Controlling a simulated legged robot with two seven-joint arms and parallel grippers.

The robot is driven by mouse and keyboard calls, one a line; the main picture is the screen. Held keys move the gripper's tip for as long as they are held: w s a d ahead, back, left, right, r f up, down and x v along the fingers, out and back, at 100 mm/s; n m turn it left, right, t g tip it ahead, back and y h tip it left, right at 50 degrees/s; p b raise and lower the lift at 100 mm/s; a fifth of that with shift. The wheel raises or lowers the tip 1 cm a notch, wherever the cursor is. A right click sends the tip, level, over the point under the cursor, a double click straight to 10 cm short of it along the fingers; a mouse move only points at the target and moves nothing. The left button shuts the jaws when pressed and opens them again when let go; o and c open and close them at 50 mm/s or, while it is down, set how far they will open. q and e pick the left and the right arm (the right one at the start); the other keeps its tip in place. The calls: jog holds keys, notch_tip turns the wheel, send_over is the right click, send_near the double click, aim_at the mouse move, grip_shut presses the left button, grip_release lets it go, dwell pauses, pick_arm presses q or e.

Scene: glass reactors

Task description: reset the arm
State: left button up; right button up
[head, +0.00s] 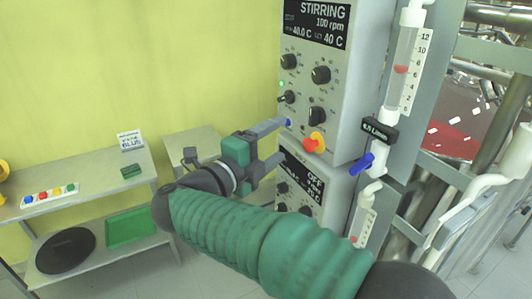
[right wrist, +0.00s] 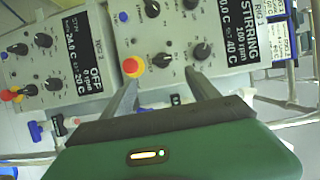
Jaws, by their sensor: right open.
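My right gripper (head: 283,141) reaches in from the lower right in the head view, on my green ribbed arm. Its two fingers are spread apart with nothing between them. They point at the front of the upper control box (head: 345,120), left of its red and yellow knob (head: 314,142). In the right wrist view the open fingers (right wrist: 161,84) stand in front of the upper box (right wrist: 165,15), just below its dials. Whether the fingertips touch the box I cannot tell. My left gripper is in neither view.
The upper screen (head: 318,20) reads STIRRING, 100 rpm; the lower box's screen (head: 302,181) reads OFF. A flow tube (head: 404,65) with a blue valve handle (head: 361,164) stands to the right. A bench (head: 90,178) with coloured buttons (head: 50,193) stands left.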

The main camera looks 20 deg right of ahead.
jog(key=v, duration=0.3)
dwell(0.4)
jog(key=w+a+f+n+t+y, duration=0.4)
jog(key=w+f+n+t+y, duration=0.5)
jog(key=n, duration=0.7)
notch_tip(320, 180, down, 12)
jog(key=s+a+n+g+y, duration=0.2)
jog(key=a+n+g+y, duration=0.15)
jog(key=n+y, duration=0.4)
jog(key=s+d+f+n+g, duration=0.3)
jog(key=s+f+g, duration=0.2)
jog(key=s+f, duration=0.4)
jog(key=s+d+f+n+g, duration=0.2)
jog(key=s+f+n+g, duration=0.2)
jog(key=s+f, duration=0.5)
jog(key=s+g, duration=0.2)
jog(key=s, duration=0.3)
jog(key=shift+s+d+f, duration=0.15)
jog(key=shift+d+f, duration=0.15)
jog(key=shift+d, duration=0.1)
